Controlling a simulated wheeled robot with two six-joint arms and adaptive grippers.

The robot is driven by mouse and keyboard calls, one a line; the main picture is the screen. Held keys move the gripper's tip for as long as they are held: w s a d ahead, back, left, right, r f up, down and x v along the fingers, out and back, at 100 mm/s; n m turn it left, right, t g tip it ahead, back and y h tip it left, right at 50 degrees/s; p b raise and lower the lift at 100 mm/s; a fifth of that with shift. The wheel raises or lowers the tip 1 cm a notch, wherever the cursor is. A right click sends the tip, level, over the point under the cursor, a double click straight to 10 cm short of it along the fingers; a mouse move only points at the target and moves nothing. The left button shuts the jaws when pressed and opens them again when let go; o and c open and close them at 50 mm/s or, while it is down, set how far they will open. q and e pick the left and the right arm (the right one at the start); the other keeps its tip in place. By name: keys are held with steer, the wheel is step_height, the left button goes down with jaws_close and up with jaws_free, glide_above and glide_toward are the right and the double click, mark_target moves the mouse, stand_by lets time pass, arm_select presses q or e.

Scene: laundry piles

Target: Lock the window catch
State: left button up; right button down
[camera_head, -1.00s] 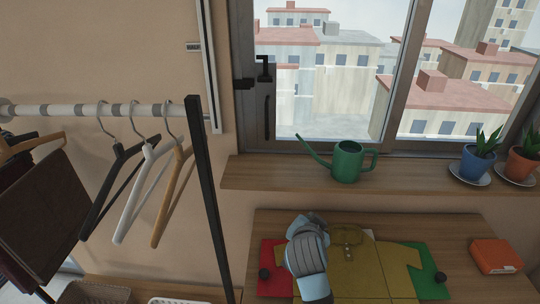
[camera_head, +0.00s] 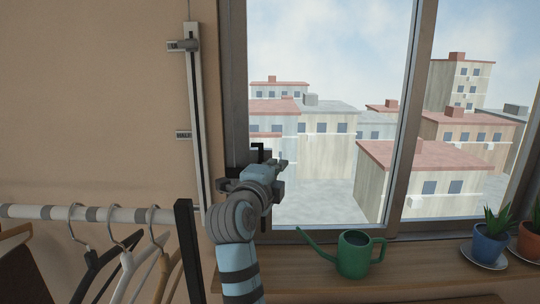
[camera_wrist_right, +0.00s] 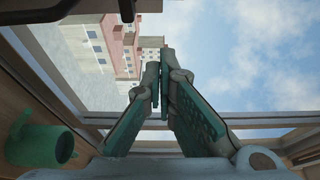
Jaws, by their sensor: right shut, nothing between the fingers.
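The window catch (camera_head: 257,148) is a black handle on the left window frame in the head view. My right gripper covers most of it, and only its top shows. My right gripper (camera_head: 282,165) is raised in front of the window's left side, fingers shut and empty. In the right wrist view its fingers (camera_wrist_right: 158,78) meet at the tips against the view outside. A dark bar (camera_wrist_right: 126,9) at the top edge of that view may be part of the catch. I cannot tell whether the gripper touches the catch. My left gripper is not in view.
A green watering can (camera_head: 354,254) stands on the wooden sill (camera_head: 410,270) below the window. A blue plant pot (camera_head: 490,245) stands at the right. A clothes rail (camera_head: 100,213) with hangers is at the lower left.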

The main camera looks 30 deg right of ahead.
mark_target(277, 151)
steer(key=x, duration=0.2)
steer(key=p+x, duration=0.1)
steer(key=x, duration=0.1)
steer(key=p+x, duration=0.1)
steer(key=x, duration=0.2)
steer(key=shift+s+d+r, duration=0.15)
steer(key=shift+d+r, duration=0.1)
steer(key=shift+d, duration=0.1)
steer(key=w+a, duration=0.1)
steer(key=w+a+p, duration=0.1)
steer(key=a, duration=0.1)
steer(key=shift+w+f, duration=0.2)
steer(key=shift+w, duration=0.1)
steer(key=shift+a, duration=0.25)
steer(key=shift+d, duration=0.25)
